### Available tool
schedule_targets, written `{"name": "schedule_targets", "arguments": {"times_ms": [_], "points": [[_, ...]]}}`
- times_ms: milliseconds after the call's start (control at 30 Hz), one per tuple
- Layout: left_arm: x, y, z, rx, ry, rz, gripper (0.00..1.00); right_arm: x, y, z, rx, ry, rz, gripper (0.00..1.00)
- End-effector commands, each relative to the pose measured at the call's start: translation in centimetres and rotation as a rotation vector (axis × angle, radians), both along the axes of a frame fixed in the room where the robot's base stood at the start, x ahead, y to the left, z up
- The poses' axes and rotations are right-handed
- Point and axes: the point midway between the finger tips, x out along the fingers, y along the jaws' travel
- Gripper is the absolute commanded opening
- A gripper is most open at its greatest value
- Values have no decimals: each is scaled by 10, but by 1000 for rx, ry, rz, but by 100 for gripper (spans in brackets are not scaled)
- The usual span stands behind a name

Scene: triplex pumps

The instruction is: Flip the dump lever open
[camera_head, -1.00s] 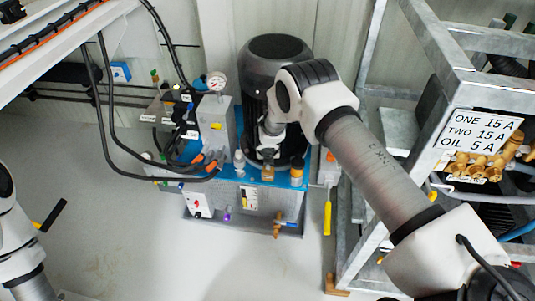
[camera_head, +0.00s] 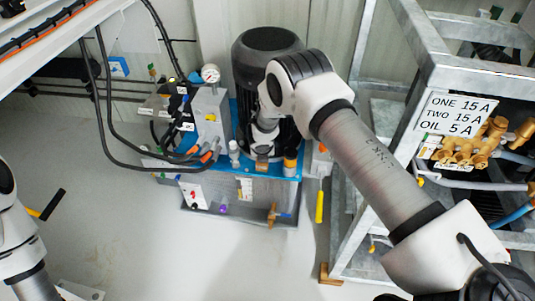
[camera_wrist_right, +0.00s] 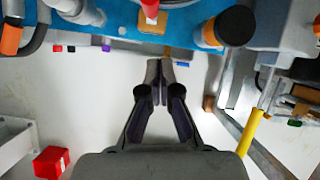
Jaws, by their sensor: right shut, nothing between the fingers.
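Which part is the dump lever is not certain. A yellow handle (camera_head: 319,206) hangs upright at the right of the blue-topped pump unit (camera_head: 205,205); it also shows in the right wrist view (camera_wrist_right: 250,133). A small brass valve with a blue handle (camera_head: 275,215) sits low on the unit's front. My right gripper (camera_wrist_right: 160,68) is shut and empty, pointing toward the unit's front edge, left of the yellow handle in the wrist view. In the head view my right wrist hides the gripper in front of the dark motor (camera_head: 268,50). My left gripper is out of view.
A galvanised frame (camera_head: 440,70) with a sign (camera_head: 457,115) and brass fittings (camera_head: 478,145) stands close on the right. Black hoses (camera_head: 110,150) loop at the left.

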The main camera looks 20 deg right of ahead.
Motion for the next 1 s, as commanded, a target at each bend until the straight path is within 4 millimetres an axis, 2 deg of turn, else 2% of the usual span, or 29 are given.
{"name": "schedule_targets", "arguments": {"times_ms": [33, 100, 200, 367, 533, 933, 1000], "points": [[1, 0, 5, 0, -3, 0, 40, 1, 0, 22, 1, -9, -1, 0], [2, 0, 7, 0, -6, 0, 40, -4, 2, 38, 1, -8, 0, 0], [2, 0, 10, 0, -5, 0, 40, -9, 5, 59, 1, -6, 0, 0], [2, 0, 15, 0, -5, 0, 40, -16, 7, 82, 2, -4, 0, 0], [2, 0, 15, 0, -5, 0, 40, -18, 7, 88, 2, -2, 0, 0], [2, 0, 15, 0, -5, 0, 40, -18, 7, 87, 2, -2, 0, 0], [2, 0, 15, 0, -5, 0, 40, -21, 7, 82, 1, 6, -1, 0]]}}
